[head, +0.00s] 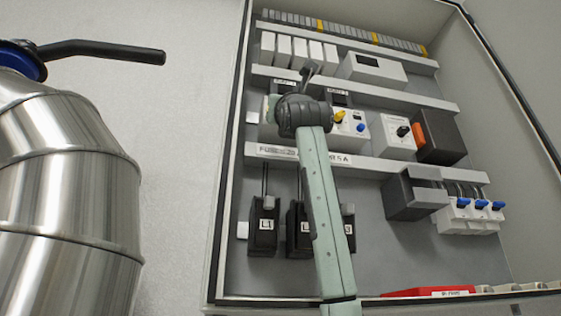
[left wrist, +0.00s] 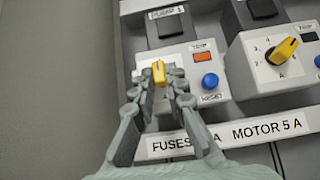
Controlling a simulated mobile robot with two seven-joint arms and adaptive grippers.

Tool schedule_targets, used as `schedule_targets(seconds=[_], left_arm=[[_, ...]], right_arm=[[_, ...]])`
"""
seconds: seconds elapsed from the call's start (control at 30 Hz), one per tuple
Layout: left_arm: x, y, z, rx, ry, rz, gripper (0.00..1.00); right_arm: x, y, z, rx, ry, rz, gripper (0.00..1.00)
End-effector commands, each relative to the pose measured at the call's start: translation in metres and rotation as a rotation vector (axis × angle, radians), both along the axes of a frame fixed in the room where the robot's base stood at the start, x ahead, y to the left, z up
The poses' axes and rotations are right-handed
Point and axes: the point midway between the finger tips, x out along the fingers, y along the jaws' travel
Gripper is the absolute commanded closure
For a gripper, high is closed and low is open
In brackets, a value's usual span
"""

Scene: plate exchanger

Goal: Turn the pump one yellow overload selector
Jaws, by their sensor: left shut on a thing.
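The pump one yellow overload selector (left wrist: 158,71) is a small yellow knob on a white overload unit, under a label that reads PUMP 1. In the left wrist view my left gripper (left wrist: 160,84) has its fingers on either side of the knob and is shut on it. In the head view the left gripper (head: 300,112) covers this unit, so the knob is hidden there. Beside it on the unit are an orange TRIP window (left wrist: 203,56) and a blue RESET button (left wrist: 210,81). My right gripper is in neither view.
The pump two yellow selector (left wrist: 283,50) sits close by on the right; it also shows in the head view (head: 339,117). Below is a label strip (left wrist: 268,129), then black fuse holders (head: 264,228). The cabinet's left edge (head: 229,150) is near; a steel vessel (head: 65,200) stands left.

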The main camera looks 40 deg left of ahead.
Motion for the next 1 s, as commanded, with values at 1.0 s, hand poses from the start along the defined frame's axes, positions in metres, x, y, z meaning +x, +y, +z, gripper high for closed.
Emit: schedule_targets(seconds=[1.0], left_arm=[[0.0001,-0.0002,-0.0002,0.000,0.000,0.000,0.63]], right_arm=[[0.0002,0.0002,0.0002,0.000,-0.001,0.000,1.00]])
